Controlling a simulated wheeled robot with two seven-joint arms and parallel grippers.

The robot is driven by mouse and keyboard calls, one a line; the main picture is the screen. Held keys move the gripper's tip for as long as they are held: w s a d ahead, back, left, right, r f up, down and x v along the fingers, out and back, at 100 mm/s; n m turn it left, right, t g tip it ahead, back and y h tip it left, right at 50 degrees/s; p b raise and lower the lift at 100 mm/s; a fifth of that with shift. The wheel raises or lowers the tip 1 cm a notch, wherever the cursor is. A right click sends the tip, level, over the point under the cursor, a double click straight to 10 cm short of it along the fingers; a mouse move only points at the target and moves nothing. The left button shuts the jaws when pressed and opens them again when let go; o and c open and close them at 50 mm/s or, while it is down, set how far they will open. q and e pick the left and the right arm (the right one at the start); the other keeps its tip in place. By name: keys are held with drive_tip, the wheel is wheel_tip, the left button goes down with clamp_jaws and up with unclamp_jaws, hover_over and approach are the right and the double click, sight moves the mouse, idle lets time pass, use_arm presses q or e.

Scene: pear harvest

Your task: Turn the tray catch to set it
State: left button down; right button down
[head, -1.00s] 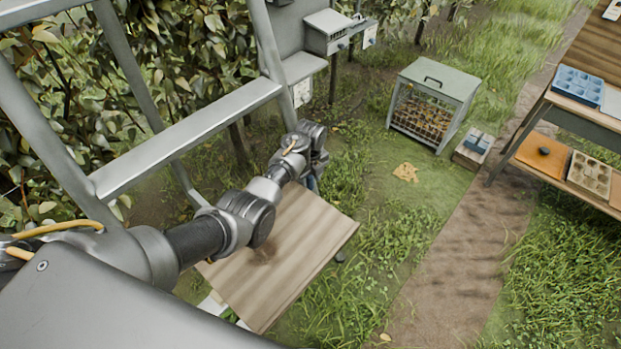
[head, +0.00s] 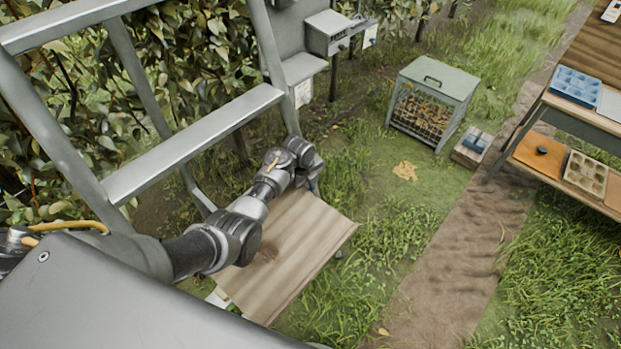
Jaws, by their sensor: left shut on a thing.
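A tilted wooden tray (head: 310,247) with a plain brown board top lies at the lower middle of the head view, beside the grey ladder. My left arm comes in from the left and crosses over it. My left gripper (head: 314,185) is at the tray's far edge, pointing down, shut on what I take to be the tray catch. The catch itself is hidden behind my wrist and the gripper, so its angle cannot be seen. My right gripper is not in view.
A grey ladder frame (head: 190,145) stands close on the left. A grey mesh-sided box (head: 436,85) sits on the grass behind. A wooden bench (head: 580,130) with blue and tan trays is at right. The dirt path (head: 450,270) is clear.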

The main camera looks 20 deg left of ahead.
use_arm(q)
drive_tip(key=c, duration=1.3)
unclamp_jaws()
drive_tip(key=shift+f, duration=0.1)
drive_tip(key=shift+f, duration=0.1)
